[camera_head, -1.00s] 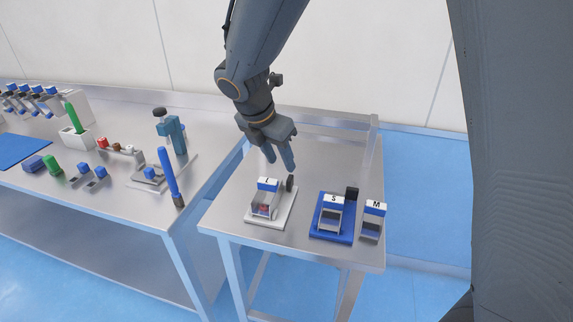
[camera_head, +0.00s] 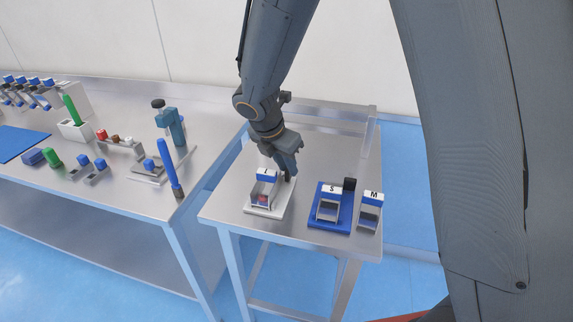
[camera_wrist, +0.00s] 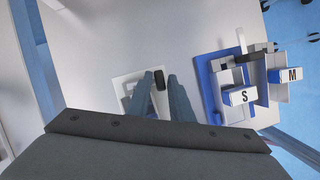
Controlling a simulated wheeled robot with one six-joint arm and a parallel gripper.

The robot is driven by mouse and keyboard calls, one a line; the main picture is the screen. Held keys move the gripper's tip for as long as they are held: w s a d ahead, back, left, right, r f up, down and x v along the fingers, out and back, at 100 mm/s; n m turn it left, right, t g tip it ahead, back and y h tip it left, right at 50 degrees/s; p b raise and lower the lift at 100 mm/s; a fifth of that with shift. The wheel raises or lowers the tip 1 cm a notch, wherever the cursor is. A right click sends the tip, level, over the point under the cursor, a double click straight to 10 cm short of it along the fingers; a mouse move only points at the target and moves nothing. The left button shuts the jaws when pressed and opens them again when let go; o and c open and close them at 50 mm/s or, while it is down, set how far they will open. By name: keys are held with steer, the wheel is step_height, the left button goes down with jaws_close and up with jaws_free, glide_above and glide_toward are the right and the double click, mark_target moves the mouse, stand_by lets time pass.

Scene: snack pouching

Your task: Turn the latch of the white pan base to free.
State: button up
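The white pan base (camera_head: 253,210) lies on the small table and carries a pouch holder labelled L (camera_head: 266,177). Its plate also shows in the wrist view (camera_wrist: 120,82), partly hidden by my gripper. The dark latch knob (camera_wrist: 159,80) stands at the plate's edge, upright in the wrist view. My gripper (camera_head: 288,175) is down at the latch, and its fingers mostly hide the knob in the head view. In the wrist view my gripper's fingertips (camera_wrist: 160,77) are apart, one on each side of the knob. Contact with the knob cannot be made out.
To the right stand a blue base (camera_head: 327,224) with a holder labelled S (camera_head: 330,190), its own dark knob (camera_head: 349,184), and a holder labelled M (camera_head: 371,197). A longer bench (camera_head: 120,205) with tools is at the left. The small table's back is clear.

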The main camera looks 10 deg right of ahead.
jaws_close()
steer(key=shift+w+r, duration=0.1)
steer(key=m+g+p, duration=0.1)
steer(key=m, duration=0.1)
steer(key=m+h, duration=0.1)
steer(key=m, duration=0.2)
steer(key=shift+w+a+m+g+p, duration=0.2)
steer(key=shift+m+g+p, duration=0.1)
steer(key=shift+g+p, duration=0.1)
steer(key=m+g, duration=0.1)
steer(key=m, duration=0.3)
steer(key=shift+w+d+g, duration=0.1)
steer(key=shift+w+g, duration=0.1)
steer(key=shift+g, duration=0.2)
steer(key=shift+w+m+g+p, duration=0.1)
steer(key=shift+m+g+p, duration=0.35)
steer(key=shift+m, duration=1.35)
steer(key=o, duration=0.6)
jaws_free()
steer(key=shift+d+g, duration=0.1)
steer(key=shift+g, duration=0.15)
steer(key=shift+o, duration=0.2)
